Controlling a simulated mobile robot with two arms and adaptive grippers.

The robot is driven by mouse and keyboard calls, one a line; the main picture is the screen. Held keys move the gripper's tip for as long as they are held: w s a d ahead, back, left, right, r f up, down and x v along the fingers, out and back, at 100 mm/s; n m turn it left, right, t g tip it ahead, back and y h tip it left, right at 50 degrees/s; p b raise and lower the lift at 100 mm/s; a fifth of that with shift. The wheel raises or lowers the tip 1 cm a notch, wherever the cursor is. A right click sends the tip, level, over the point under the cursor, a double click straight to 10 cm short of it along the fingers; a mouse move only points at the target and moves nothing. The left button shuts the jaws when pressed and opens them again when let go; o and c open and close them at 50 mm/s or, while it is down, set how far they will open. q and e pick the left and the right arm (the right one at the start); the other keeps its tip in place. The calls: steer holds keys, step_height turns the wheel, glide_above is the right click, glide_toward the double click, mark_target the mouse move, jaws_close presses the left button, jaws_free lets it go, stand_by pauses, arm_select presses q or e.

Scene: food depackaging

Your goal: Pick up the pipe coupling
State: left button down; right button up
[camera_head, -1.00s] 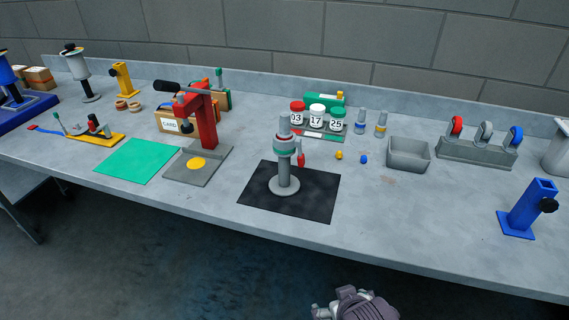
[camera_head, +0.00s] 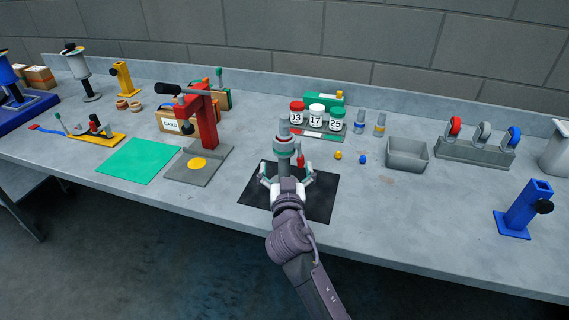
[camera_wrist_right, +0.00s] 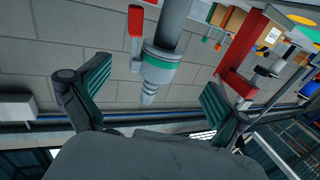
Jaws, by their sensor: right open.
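The pipe coupling (camera_head: 284,147) is a grey upright piece with a green ring and a red lever, on a grey post with a round base on a black mat (camera_head: 318,205). My right gripper (camera_head: 285,174) comes from the front edge with its fingers spread wide to either side of the post, below the green ring. In the right wrist view, which is upside down, the coupling (camera_wrist_right: 160,62) sits between the two open fingers of the gripper (camera_wrist_right: 156,92), with gaps on both sides. The post's base is hidden by my gripper. My left gripper is not in view.
A red press (camera_head: 205,125) and a green mat (camera_head: 137,160) lie to the left. Behind are numbered jars (camera_head: 316,118) and small yellow and blue pieces. A grey bin (camera_head: 408,154) and a blue stand (camera_head: 525,210) are to the right. The bench between them is mostly clear.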

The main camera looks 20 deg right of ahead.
mark_target(287, 155)
steer(key=x, duration=0.3)
steer(key=shift+w+d+p, duration=0.1)
steer(key=shift+w+p, duration=0.2)
steer(key=shift+p, duration=0.15)
steer(key=x, duration=0.1)
steer(key=p+x, duration=0.1)
steer(key=x, duration=0.2)
steer(key=shift+d+f+p, duration=0.2)
steer(key=shift+d+p, duration=0.1)
steer(key=shift+p, duration=0.1)
steer(key=shift+w+f, duration=0.1)
steer(key=shift+w, duration=0.15)
steer(key=shift+s, duration=0.1)
steer(key=shift+c, duration=0.8)
steer(key=c, duration=1.6)
